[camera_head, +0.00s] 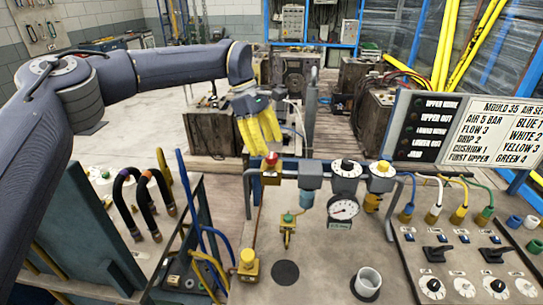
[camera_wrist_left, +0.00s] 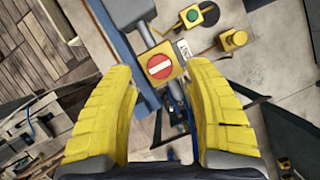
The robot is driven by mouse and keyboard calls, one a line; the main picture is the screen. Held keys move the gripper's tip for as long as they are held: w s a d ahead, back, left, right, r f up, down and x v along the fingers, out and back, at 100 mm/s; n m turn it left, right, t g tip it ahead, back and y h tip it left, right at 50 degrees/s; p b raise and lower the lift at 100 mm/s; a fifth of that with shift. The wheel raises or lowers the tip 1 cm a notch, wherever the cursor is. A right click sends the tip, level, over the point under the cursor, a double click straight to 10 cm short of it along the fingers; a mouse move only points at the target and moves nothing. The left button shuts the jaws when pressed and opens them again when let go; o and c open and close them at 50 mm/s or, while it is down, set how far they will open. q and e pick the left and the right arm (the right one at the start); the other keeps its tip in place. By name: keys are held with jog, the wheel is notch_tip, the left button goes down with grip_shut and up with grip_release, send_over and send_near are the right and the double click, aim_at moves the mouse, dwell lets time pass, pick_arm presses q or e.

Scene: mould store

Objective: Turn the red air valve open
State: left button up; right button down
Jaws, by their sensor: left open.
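The red air valve (camera_head: 271,159) is a round red knob on a yellow block at the back left edge of the grey bench. In the left wrist view the red air valve (camera_wrist_left: 159,67) shows a white bar across its face. My left gripper (camera_head: 262,146) has yellow fingers pointing down, just above and behind the knob in the head view. In the left wrist view my left gripper (camera_wrist_left: 160,80) is open, with the knob between the fingertip ends; no contact is clear. My right gripper is not in view.
A pressure gauge (camera_head: 343,209), a black-and-white dial (camera_head: 346,168) and a yellow knob (camera_head: 382,168) stand right of the valve. A white cup (camera_head: 367,283) and a yellow button (camera_head: 248,258) are nearer. A sign board (camera_head: 460,130) rises at right. Hoses (camera_head: 150,190) curve at left.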

aim_at(271, 156)
pick_arm(q)
jog(key=shift+x, duration=1.9)
jog(key=shift+c, duration=0.3)
grip_shut()
